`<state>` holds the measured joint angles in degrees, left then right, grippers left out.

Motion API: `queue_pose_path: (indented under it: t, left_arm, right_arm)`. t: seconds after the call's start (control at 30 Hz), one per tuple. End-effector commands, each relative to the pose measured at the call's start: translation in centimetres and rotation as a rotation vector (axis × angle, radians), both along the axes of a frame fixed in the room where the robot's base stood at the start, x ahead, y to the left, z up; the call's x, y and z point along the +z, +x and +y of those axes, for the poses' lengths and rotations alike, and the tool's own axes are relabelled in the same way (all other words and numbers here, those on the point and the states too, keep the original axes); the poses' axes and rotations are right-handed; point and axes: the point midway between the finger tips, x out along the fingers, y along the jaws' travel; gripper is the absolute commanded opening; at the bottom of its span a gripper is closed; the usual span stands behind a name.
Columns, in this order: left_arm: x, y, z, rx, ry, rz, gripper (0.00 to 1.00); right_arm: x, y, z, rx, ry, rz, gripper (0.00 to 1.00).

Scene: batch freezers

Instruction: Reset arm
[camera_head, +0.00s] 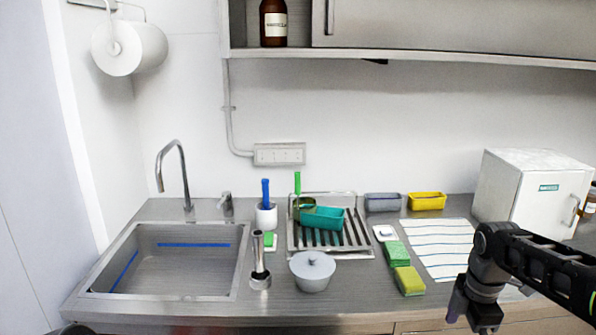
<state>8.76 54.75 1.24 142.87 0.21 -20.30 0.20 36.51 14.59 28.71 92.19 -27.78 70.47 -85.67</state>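My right arm comes in from the right edge. Its gripper (472,314) points down over the front edge of the counter, at the lower right. I see no object between its fingers, but the fingers are dark and small, so I cannot tell how far apart they are. My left gripper does not show; only a dark rounded shape is at the bottom left edge.
The steel counter holds a sink (180,265), a metal tool (260,265), a lidded pot (312,270), a drying rack (345,240), sponges (409,281), a striped cloth (435,245) and a small white freezer (520,190). A shelf (430,55) hangs above.

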Motion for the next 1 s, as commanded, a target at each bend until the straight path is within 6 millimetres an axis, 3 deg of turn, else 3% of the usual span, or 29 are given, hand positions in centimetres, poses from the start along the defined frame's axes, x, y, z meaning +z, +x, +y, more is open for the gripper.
queue_pose_path:
  t: [0.23, 0.37, 0.53, 0.63, 0.77, 0.9, 1.0]
  left_arm:
    - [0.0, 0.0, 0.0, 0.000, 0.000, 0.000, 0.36]
    - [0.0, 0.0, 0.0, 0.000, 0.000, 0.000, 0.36]
    - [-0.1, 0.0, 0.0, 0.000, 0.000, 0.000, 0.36]
    - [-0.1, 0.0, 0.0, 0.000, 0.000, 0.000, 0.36]
    - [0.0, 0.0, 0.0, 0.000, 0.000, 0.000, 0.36]
    - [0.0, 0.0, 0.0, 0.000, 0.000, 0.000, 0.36]
    - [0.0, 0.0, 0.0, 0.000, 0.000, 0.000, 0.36]
  right_arm:
    - [-0.8, 3.4, 1.4, -0.229, 0.070, -0.144, 1.00]
    - [-3.1, 5.1, 2.8, -0.415, 0.158, -0.211, 1.00]
    - [-9.0, 6.5, 7.1, -0.727, 0.345, -0.239, 1.00]
    - [-14.5, 5.9, 11.6, -0.987, 0.492, -0.197, 1.00]
    - [-22.4, 1.9, 18.1, -1.341, 0.625, -0.073, 1.00]
    - [-29.1, -5.9, 23.3, -1.616, 0.621, 0.070, 1.00]
    - [-32.4, -12.1, 25.7, -1.700, 0.548, 0.151, 1.00]
